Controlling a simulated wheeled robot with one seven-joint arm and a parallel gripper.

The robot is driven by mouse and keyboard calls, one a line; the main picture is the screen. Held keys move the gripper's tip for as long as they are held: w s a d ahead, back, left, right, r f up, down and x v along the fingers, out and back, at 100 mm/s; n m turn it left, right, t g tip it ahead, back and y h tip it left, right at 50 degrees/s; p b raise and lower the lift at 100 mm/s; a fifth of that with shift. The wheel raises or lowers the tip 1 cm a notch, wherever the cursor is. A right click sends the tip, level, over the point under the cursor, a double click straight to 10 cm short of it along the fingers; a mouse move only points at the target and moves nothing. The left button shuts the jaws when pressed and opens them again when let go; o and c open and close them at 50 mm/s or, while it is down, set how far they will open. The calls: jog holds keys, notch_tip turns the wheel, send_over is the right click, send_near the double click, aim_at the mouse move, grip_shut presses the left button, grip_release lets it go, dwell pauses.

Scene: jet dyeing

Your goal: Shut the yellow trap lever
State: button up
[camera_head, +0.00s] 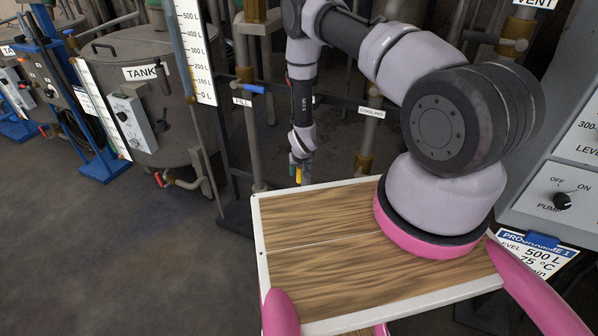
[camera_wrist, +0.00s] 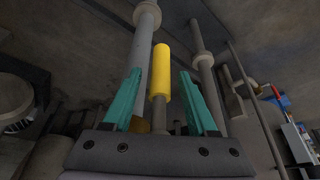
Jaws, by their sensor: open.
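The yellow trap lever (camera_wrist: 161,72) stands out in the wrist view as a yellow grip on a grey rod. Its yellow grip lies between the two teal fingers of my gripper (camera_wrist: 163,100) as seen in that view, with a gap on each side. My gripper is open and does not appear to touch the lever. In the head view a small patch of yellow (camera_head: 299,173) shows at my gripper (camera_head: 300,180), low behind the far edge of the wooden board. The lever's pivot and what it is fixed to are hidden.
Grey vertical pipes (camera_wrist: 205,80) stand beside the lever. Behind my arm are a pipe with a blue-handled FILL valve (camera_head: 249,88) and a pipe marked COOLING (camera_head: 371,112). The tank (camera_head: 150,85) is at the left. Open floor (camera_head: 110,250) lies at the lower left.

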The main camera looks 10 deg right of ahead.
grip_shut()
dwell(1.4)
